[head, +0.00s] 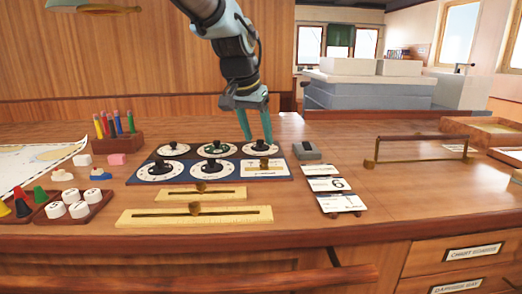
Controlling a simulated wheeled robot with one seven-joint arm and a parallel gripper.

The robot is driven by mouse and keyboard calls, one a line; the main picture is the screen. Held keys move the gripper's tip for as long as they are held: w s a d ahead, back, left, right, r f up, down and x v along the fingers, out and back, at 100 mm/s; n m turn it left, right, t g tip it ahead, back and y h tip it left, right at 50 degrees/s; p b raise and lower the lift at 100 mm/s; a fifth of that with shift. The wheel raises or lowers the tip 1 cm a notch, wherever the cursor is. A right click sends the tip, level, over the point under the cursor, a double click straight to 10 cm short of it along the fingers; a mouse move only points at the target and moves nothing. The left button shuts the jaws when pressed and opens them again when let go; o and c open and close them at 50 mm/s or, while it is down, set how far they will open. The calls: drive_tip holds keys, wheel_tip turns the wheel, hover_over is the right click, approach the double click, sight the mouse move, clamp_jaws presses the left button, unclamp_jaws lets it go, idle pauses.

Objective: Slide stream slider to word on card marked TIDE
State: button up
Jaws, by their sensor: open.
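My gripper (257,138) is open, pointing down, with its two teal fingers apart at the right end of the dark dial panel (206,184). The fingertips appear over the back right dial (256,149); I cannot tell whether they touch it. A white plate with a small slider knob (264,164) sits in the panel's front right place, just in front of the fingers. Its lettering is too small to read, so I cannot confirm it is the stream slider. Several white cards (331,185) lie in a rack right of the panel. One shows a 6; TIDE is not legible.
A brass-and-wood rail (416,150) stands farther right. A pencil holder (118,143) and a tray of numbered pieces (73,206) are left.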

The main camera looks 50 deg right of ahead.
drive_tip(key=shift+v, duration=2.05)
